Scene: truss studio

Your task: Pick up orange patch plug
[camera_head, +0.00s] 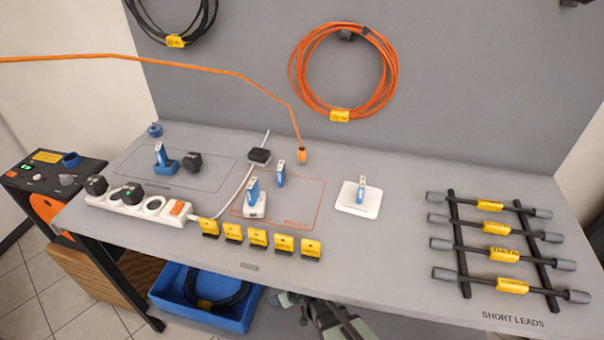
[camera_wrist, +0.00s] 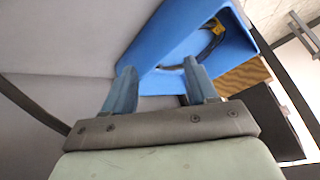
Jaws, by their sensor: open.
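The orange patch plug (camera_head: 303,155) is at the end of a thin orange cable (camera_head: 200,66) that comes in from the left. It appears to stand at the back of the grey table, just behind the red-outlined area. My gripper (camera_head: 308,300) is at the table's front edge, low and far from the plug. In the wrist view my gripper (camera_wrist: 161,78) shows two blue-grey fingers apart with nothing between them. The plug is not in the wrist view.
Blue-white plugs, a black adapter (camera_head: 259,156), yellow tags (camera_head: 257,237) and a power strip (camera_head: 150,205) crowd the table's left and middle. A white wall plate (camera_head: 358,198) and a rack of short leads (camera_head: 503,243) are right. A blue bin (camera_head: 200,313) sits below.

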